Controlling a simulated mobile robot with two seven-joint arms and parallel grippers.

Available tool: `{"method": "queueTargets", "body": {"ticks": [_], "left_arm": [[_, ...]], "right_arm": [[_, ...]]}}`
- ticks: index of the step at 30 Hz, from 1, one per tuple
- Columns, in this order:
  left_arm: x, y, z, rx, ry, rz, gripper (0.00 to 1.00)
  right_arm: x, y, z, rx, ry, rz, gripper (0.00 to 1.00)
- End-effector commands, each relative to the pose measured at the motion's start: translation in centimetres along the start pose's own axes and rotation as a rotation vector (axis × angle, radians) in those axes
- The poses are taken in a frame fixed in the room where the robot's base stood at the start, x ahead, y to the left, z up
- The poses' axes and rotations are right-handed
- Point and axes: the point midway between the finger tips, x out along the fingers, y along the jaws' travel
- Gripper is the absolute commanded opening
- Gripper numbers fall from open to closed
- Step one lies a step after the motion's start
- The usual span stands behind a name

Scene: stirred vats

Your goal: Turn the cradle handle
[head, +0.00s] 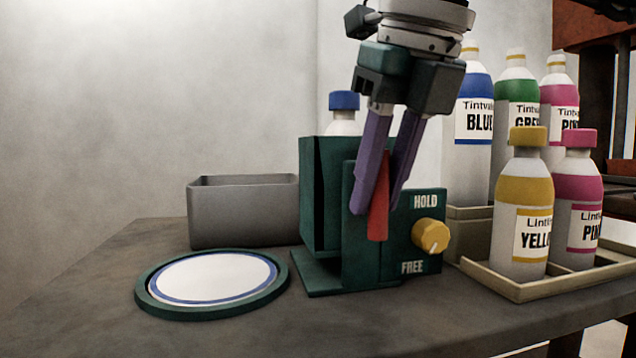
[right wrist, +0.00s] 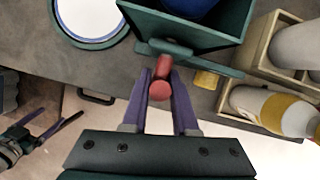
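The dark green cradle (head: 322,190) stands on the table and holds a bottle with a blue cap (head: 344,101). Its red handle (head: 378,215) hangs on the front, pointing down. My right gripper (head: 382,200) reaches down from above with its purple fingers on both sides of the handle, and looks shut on it. A yellow knob (head: 430,236) sits on the cradle's panel between the words HOLD and FREE. My left gripper (right wrist: 48,122) shows in the right wrist view, open and empty, away from the cradle.
A grey bin (head: 243,213) stands left of the cradle. A round green-rimmed plate (head: 213,283) with a white top lies in front of it. A tan rack (head: 520,291) with yellow and pink bottles stands close on the right, with more bottles behind. The front table edge is near.

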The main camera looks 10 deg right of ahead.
Motion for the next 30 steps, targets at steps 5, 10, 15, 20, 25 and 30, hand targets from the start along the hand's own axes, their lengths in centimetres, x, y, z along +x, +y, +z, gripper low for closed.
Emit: {"method": "queueTargets", "body": {"ticks": [5, 10, 15, 20, 25, 30], "left_arm": [[0.0, 0.0, 0.0, -0.001, 0.000, 0.000, 0.88], [0.0, 0.0, 0.0, -0.002, 0.000, 0.001, 0.88], [0.0, 0.1, 0.0, -0.004, 0.000, 0.003, 0.88], [-0.2, 0.1, -0.1, -0.006, 0.001, 0.005, 0.88], [-0.7, 0.1, -0.3, -0.006, 0.001, 0.005, 0.88], [-1.5, 0.1, -0.5, -0.006, 0.001, 0.005, 0.88]], "right_arm": [[0.0, 0.1, 0.0, -0.002, -0.001, 0.002, 0.01], [0.0, 0.1, 0.0, -0.002, -0.001, 0.002, 0.00], [0.0, 0.1, 0.0, -0.003, -0.001, 0.002, 0.00], [-0.1, 0.2, 0.0, -0.011, 0.003, -0.014, 0.00], [-0.2, 0.3, 0.1, -0.037, 0.015, -0.072, 0.00], [-0.3, 0.5, 0.2, -0.083, 0.038, -0.180, 0.00]]}}
